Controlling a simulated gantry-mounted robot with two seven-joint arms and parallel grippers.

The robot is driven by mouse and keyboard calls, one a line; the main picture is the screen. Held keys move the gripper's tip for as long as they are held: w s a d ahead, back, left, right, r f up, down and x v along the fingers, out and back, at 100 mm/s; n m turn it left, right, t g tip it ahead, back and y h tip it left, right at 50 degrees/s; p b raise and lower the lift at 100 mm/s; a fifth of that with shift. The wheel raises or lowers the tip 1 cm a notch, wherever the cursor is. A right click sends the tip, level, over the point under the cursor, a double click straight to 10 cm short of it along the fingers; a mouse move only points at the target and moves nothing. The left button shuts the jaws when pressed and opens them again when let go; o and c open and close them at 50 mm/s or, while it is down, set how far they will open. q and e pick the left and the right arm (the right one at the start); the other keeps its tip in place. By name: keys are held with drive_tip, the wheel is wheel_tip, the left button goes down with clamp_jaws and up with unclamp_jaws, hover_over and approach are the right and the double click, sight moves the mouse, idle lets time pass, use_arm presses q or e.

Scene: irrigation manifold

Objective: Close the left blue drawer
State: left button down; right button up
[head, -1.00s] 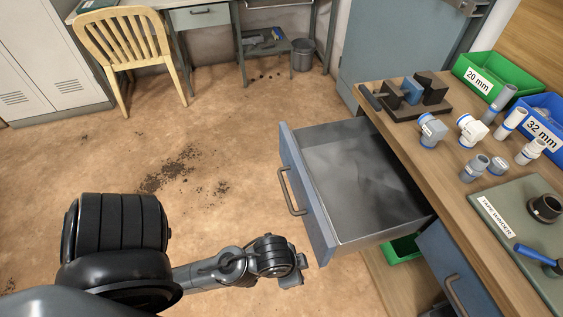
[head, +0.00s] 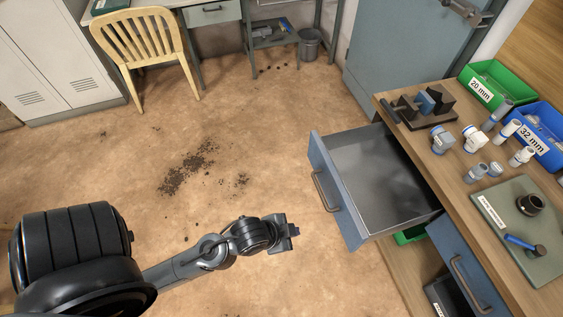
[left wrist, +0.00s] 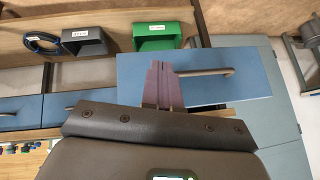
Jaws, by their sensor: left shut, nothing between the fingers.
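The left blue drawer (head: 338,188) is pulled far out from the bench, its grey inside open and empty. Its dark bar handle (head: 326,191) is on the front panel. In the left wrist view the blue front (left wrist: 240,80) and its handle (left wrist: 205,72) lie beyond my fingers. My left gripper (head: 291,230) is left of and in front of the drawer front in the head view, apart from it. Its closed purple-grey fingers (left wrist: 160,85) hold nothing and overlap the left part of the front in the left wrist view. My right gripper is not in view.
A second blue drawer (head: 468,265) is shut beside it. Under the bench are a green bin (left wrist: 155,38) and a dark bin (left wrist: 88,38). The benchtop (head: 420,160) carries pipe fittings, a green bin (head: 497,80) and a blue bin (head: 540,130).

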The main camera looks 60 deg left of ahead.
use_arm(q)
drive_tip(key=w+a+f+m+t, duration=0.1)
drive_tip(key=w+m+t, duration=0.1)
drive_tip(key=w, duration=0.2)
drive_tip(key=m+t+h+b, duration=0.5)
drive_tip(key=m+t, duration=0.3)
drive_tip(key=m, duration=0.6)
approach(317, 161)
drive_tip(key=b+x, duration=0.3)
drive_tip(key=x, duration=0.3)
drive_tip(key=shift+w+f, duration=0.2)
drive_tip(key=shift+w, duration=0.25)
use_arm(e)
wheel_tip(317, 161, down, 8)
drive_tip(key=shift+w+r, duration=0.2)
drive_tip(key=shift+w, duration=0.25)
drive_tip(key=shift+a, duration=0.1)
